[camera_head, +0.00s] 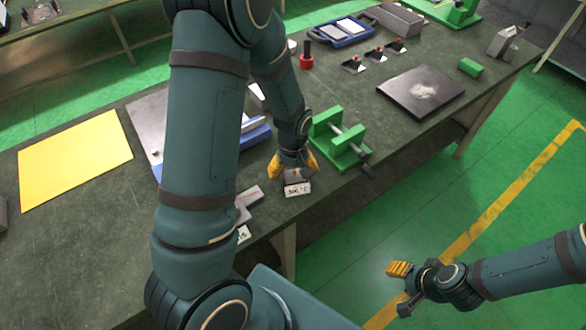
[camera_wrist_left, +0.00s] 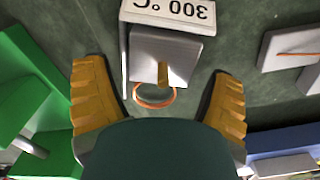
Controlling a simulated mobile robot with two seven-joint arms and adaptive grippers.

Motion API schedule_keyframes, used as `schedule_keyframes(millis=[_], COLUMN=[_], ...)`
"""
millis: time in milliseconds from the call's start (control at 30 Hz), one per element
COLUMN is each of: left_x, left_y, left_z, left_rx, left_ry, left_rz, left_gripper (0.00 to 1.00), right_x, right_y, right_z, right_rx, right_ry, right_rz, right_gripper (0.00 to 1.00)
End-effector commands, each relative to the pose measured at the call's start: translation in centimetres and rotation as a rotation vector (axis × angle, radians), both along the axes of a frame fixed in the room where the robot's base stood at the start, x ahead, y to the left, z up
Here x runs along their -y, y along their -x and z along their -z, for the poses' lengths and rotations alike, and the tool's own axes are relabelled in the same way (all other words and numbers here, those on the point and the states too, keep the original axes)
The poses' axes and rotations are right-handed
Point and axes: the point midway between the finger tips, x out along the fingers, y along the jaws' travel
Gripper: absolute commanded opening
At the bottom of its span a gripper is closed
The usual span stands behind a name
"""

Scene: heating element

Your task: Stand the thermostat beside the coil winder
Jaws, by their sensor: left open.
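A grey thermostat with a white "300 °C" label (camera_head: 297,188) is on the bench near its front edge; it also shows in the left wrist view (camera_wrist_left: 170,48), with an orange wire loop. My left gripper (camera_head: 293,165) is open above it, its yellow fingers on either side of the grey body and apart from it in the wrist view (camera_wrist_left: 160,105). The green coil winder (camera_head: 338,143), with a metal shaft and dark handle, stands just right of the gripper; part of it shows at the wrist view's left (camera_wrist_left: 30,105). My right gripper (camera_head: 398,269) hangs over the floor.
Other grey blocks (camera_head: 249,196) lie left of the thermostat, partly behind my left arm. A yellow sheet (camera_head: 75,158) lies at the left. A dark square plate (camera_head: 421,93) is beyond the winder. Free bench lies between the winder and the plate.

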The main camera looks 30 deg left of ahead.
Motion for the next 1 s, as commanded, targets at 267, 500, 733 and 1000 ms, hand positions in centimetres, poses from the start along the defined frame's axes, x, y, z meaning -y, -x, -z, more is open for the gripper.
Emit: schedule_keyframes(millis=[267, 500, 733, 1000], left_x=[0.0, 0.0, 0.0, 0.0], left_y=[-0.1, -0.1, -0.1, 0.0], left_z=[-2.6, -7.7, -11.2, -12.4], left_rx=[0.004, 0.005, 0.003, 0.0], left_ry=[0.0, 0.001, 0.0, 0.0], left_rz=[0.0, 0.0, 0.0, 0.0], left_gripper=[0.83, 0.83, 0.83, 0.83], right_x=[0.0, 0.1, 0.2, 0.2], right_y=[-0.2, -0.6, -0.8, -0.9], right_z=[-0.8, -1.8, -2.4, -2.6], right_rx=[0.005, 0.013, 0.018, 0.02], right_ry=[0.001, 0.003, 0.004, 0.004], right_rz=[0.004, 0.01, 0.014, 0.015], right_gripper=[0.47, 0.47, 0.47, 0.47])
